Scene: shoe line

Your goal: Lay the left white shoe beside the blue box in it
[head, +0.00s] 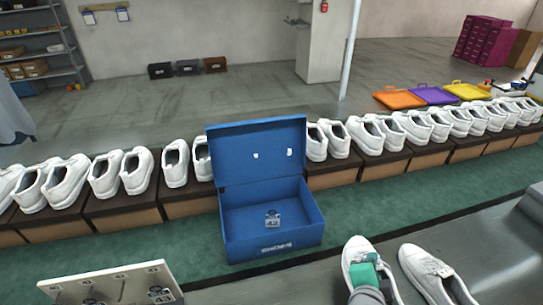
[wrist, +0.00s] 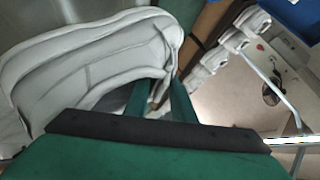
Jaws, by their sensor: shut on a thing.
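The blue box (head: 262,256) stands open on the green strip, its lid raised at the back, with a small tag-like item (head: 272,218) on its floor. To its right at the front are two white shoes, toes away from me. The left white shoe (head: 354,246) is partly covered by my gripper (head: 364,270), whose green part sits at the shoe's opening. The right white shoe (head: 428,268) lies apart from the gripper. In the wrist view the held shoe (wrist: 85,65) fills the upper left, and my gripper (wrist: 160,100) is shut on its edge. Whether the shoe touches the grey surface is unclear.
A long row of white shoes (head: 140,170) on dark boxes runs behind the blue box. A pale plate with metal fittings (head: 110,286) is at the front left. Orange, purple and yellow trays (head: 434,95) lie on the floor beyond. The box's interior is mostly clear.

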